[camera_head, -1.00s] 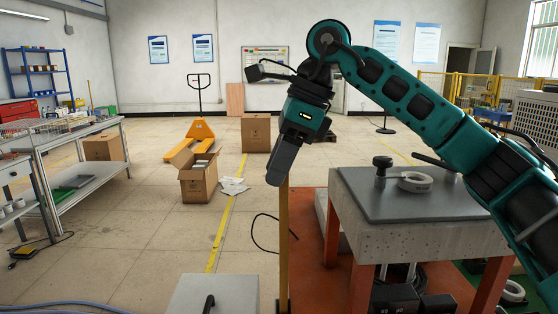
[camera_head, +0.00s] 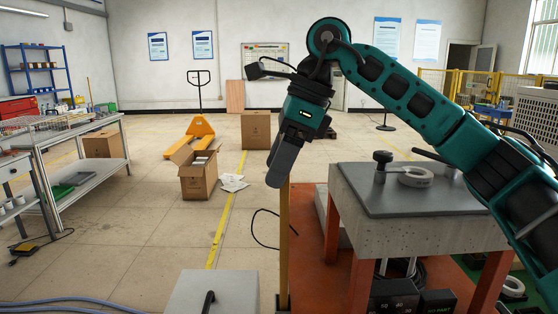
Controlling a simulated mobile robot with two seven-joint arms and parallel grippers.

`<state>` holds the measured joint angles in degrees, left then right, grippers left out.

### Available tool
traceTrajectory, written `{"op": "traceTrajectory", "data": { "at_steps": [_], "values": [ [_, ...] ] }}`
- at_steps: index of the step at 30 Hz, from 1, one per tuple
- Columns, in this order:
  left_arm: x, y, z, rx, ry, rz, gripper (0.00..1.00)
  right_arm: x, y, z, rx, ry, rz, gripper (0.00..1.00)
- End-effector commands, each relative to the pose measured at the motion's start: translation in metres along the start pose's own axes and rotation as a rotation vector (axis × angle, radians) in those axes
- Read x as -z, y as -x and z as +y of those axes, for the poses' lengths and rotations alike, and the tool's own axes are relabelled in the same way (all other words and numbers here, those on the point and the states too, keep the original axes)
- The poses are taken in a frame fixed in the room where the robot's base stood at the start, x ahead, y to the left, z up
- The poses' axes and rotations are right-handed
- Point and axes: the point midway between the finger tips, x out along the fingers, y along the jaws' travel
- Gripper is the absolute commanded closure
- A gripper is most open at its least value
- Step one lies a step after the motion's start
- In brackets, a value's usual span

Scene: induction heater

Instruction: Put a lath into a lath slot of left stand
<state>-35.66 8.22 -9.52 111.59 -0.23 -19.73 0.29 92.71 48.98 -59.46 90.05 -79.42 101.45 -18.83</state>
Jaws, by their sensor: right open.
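A thin wooden lath (camera_head: 284,240) stands upright in the lower middle of the head view. Its lower end meets a small dark holder (camera_head: 283,302) at the bottom edge of the picture; I cannot tell whether this is the left stand. My right gripper (camera_head: 277,184) points down at the top of the lath and is open. Its fingers overlap the lath's upper end, which is hidden, so I cannot tell whether they touch it. My left gripper is not in view.
A heavy table (camera_head: 420,205) with a grey top, a black knob and a white ring stands right of the lath. A pale box (camera_head: 213,290) with a black handle is at lower left of it. Cardboard boxes and a yellow pallet truck (camera_head: 200,130) stand farther back on open floor.

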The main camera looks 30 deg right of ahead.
Motion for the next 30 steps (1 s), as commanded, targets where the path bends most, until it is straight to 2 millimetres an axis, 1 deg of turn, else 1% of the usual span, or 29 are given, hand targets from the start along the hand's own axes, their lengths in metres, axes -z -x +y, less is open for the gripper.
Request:
{"op": "traceTrajectory", "data": {
  "at_steps": [3, 4, 6, 7, 9, 15, 21, 25, 30],
  "values": [
    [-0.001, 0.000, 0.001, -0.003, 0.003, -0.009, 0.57, 0.000, 0.000, 0.000, 0.000, 0.000, 0.000, 0.34],
    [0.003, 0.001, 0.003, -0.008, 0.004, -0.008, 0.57, 0.000, 0.000, 0.000, 0.000, 0.000, 0.000, 0.34],
    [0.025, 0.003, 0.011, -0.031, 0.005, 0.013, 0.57, 0.000, 0.000, 0.000, 0.000, 0.000, 0.000, 0.34],
    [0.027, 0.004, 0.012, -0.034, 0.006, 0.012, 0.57, -0.001, 0.007, 0.000, 0.002, 0.000, -0.002, 0.34],
    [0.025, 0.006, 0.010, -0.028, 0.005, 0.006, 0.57, -0.002, 0.026, 0.000, 0.004, -0.001, -0.004, 0.34],
    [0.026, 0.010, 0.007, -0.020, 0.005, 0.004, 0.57, -0.002, 0.076, 0.000, 0.003, 0.000, -0.004, 0.34],
    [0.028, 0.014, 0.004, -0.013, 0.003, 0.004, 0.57, -0.002, 0.113, 0.000, 0.001, 0.000, -0.003, 0.34],
    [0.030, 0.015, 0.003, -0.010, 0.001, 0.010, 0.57, -0.001, 0.125, 0.000, 0.001, 0.000, -0.001, 0.34],
    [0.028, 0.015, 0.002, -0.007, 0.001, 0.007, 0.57, 0.000, 0.129, 0.000, -0.001, 0.000, 0.000, 0.34]
  ]
}}
